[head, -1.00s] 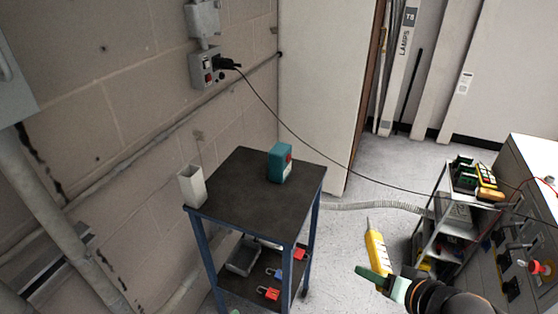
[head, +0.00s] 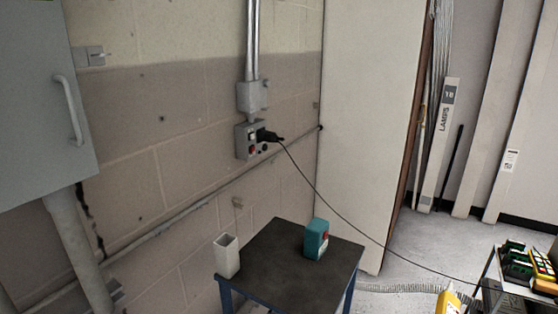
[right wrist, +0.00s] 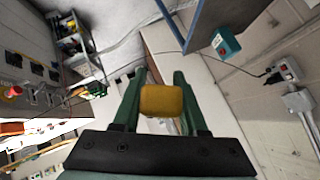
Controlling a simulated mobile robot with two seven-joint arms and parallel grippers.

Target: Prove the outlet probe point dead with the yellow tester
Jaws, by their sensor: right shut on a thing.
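The yellow tester (head: 448,301) shows at the bottom edge of the head view, upright and partly cut off. In the right wrist view, my right gripper (right wrist: 160,95) is shut on the tester (right wrist: 167,101), its green fingers on either side of it. The outlet box (head: 246,141) is on the block wall, with a black plug (head: 268,136) in it and a red part below. The outlet also shows at the right of the wrist view (right wrist: 284,72). The tester is well apart from the outlet. The probe point itself is too small to tell. My left gripper is not in view.
A dark-topped table (head: 278,266) stands below the outlet, bearing a teal box (head: 317,239) and a white open holder (head: 227,257). A black cord (head: 325,201) hangs from the plug towards a cart at lower right. A grey cabinet (head: 40,110) is at left.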

